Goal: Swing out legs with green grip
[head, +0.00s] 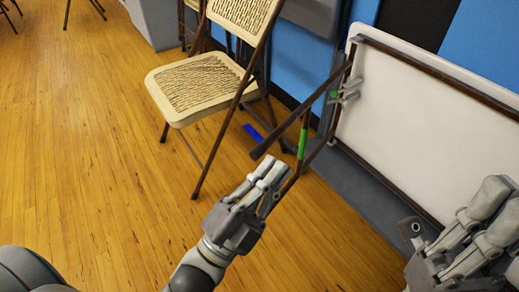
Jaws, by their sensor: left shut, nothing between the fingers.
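A white folding table (430,130) stands on its edge at the right, its underside with the brown frame facing me. A brown leg frame (273,137) juts out from its left end toward the middle of the view. A green grip (302,143) wraps one bar of this leg frame. A smaller green piece (334,94) shows near the grey hinge bracket. My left gripper (274,168) is shut and empty, just below and left of the green grip, close to the leg bar. My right gripper (492,207) is at the lower right, in front of the table; its fingertip gap is unclear.
A beige folding chair (197,85) stands open behind the leg frame, near the blue wall (297,55). A blue strip (253,133) lies on the floor beside it. The wooden floor (85,150) at the left is clear. More chair legs show at the top left.

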